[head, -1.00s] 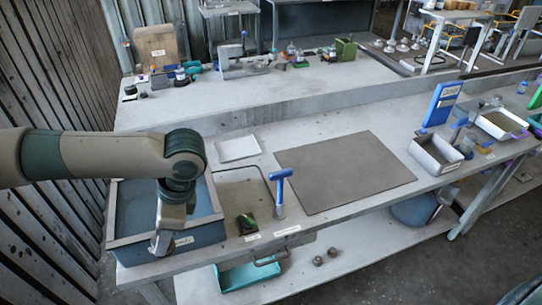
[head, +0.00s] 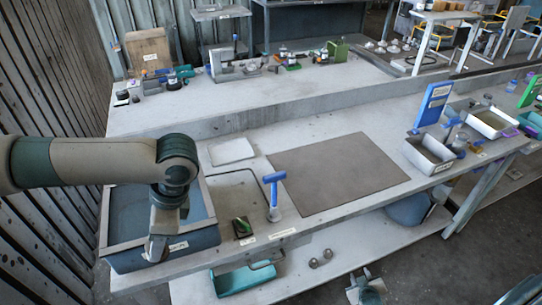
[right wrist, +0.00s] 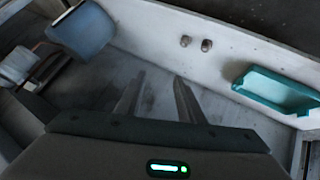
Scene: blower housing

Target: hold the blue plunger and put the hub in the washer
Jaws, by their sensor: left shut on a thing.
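The blue plunger (head: 274,187), a T-shaped handle, stands upright on a grey base at the bench's front, right of my left gripper and apart from it. The washer, seemingly the blue-grey open tub (head: 196,240), stands at the bench's left end. My left gripper (head: 155,252) is shut at the tub's front wall; what it holds is too small to make out. I cannot pick out the hub for certain. My right gripper (right wrist: 157,80) is open and empty over the lower shelf. Part of it shows at the head view's bottom edge (head: 366,292).
A brown mat (head: 340,172) covers the bench's middle. A dark part with green (head: 242,227) lies in a shallow tray. Two small round parts (head: 320,259) and a teal bin (head: 245,280) are on the lower shelf. Grey bins (head: 428,153) stand right.

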